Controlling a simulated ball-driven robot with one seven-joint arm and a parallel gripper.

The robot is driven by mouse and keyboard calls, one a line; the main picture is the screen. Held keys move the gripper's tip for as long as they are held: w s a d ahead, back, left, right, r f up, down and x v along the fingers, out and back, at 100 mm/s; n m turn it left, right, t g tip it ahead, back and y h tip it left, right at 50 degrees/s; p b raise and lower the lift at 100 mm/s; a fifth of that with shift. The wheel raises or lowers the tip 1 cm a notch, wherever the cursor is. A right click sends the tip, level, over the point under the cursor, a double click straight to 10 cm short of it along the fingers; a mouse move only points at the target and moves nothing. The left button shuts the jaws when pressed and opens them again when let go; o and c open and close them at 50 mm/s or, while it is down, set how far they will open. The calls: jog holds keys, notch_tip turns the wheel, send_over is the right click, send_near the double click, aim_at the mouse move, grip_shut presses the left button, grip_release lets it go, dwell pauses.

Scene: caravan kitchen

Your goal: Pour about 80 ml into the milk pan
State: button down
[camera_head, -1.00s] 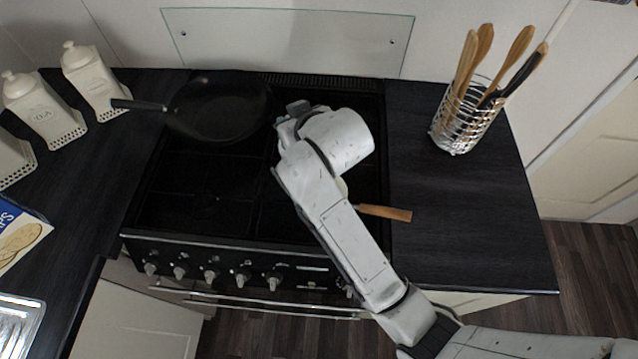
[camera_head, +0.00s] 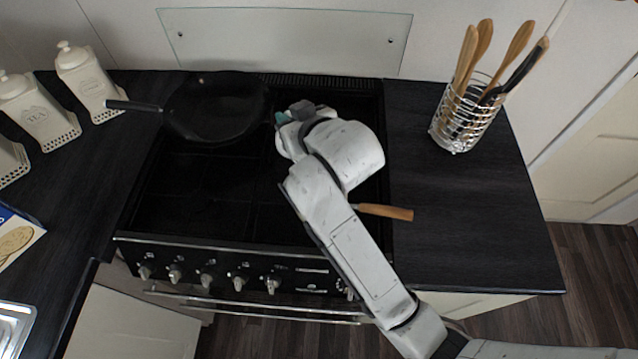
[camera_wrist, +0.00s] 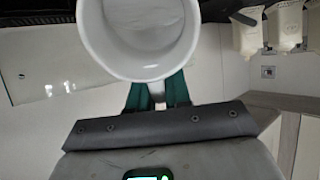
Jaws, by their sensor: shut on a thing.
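In the wrist view a round white vessel (camera_wrist: 143,35), like a cup or jug, is close to the camera with its mouth towards it. Its inside looks white, and I cannot make out a liquid level. My gripper (camera_wrist: 157,95) has teal fingers shut on the vessel's handle. In the head view my gripper (camera_head: 283,118) is over the back right of the hob, and my arm hides the held vessel. A wooden handle (camera_head: 386,212), probably the milk pan's, sticks out to the right from under my arm. The pan body is hidden, so I cannot tell how the vessel lies relative to it.
A black frying pan (camera_head: 217,108) sits at the hob's back left. A wire utensil holder (camera_head: 462,122) stands on the right counter. White canisters (camera_head: 88,80) stand at the left. A glass splashback (camera_head: 285,38) rises behind the hob. The right counter's front is clear.

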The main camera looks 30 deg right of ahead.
jog(key=shift+s+r+t+b, duration=0.5)
jog(key=shift+t+b, duration=0.4)
jog(key=shift+b, duration=1.4)
jog(key=shift+s, duration=0.1)
jog(key=shift+s+r+b, duration=0.1)
jog(key=shift+s+b, duration=0.15)
jog(key=shift+b, duration=0.1)
